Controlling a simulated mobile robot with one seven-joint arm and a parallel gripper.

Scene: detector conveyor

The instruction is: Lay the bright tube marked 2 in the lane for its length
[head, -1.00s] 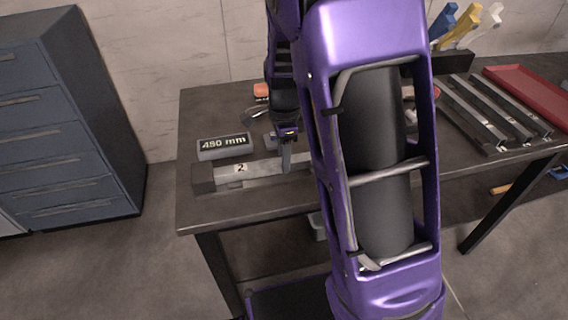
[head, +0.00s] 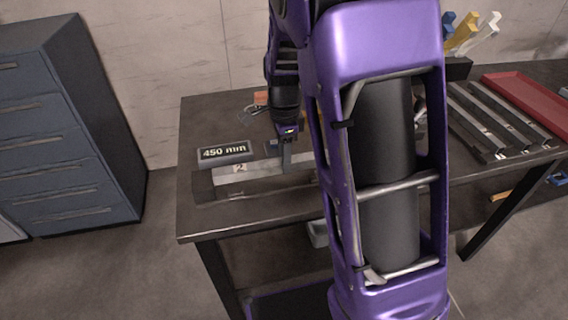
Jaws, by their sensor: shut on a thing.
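The bright tube marked 2 (head: 259,174) shows in the head view at the left part of the table, beside the display reading 450 mm (head: 224,152). It lies roughly level, just above or on a dark gauge bed (head: 203,187); a clear gap cannot be made out. My gripper (head: 287,167) points down and is shut on the tube, right of its number. My arm hides the tube's right end. The lanes (head: 493,122) are dark grooved channels at the right side of the table; small markings on them are too small to read.
A red tray (head: 527,98) lies behind the lanes. A holder with blue, yellow and white handles (head: 465,38) stands at the back. My arm covers the middle of the table. A blue drawer cabinet (head: 62,130) stands left of the table.

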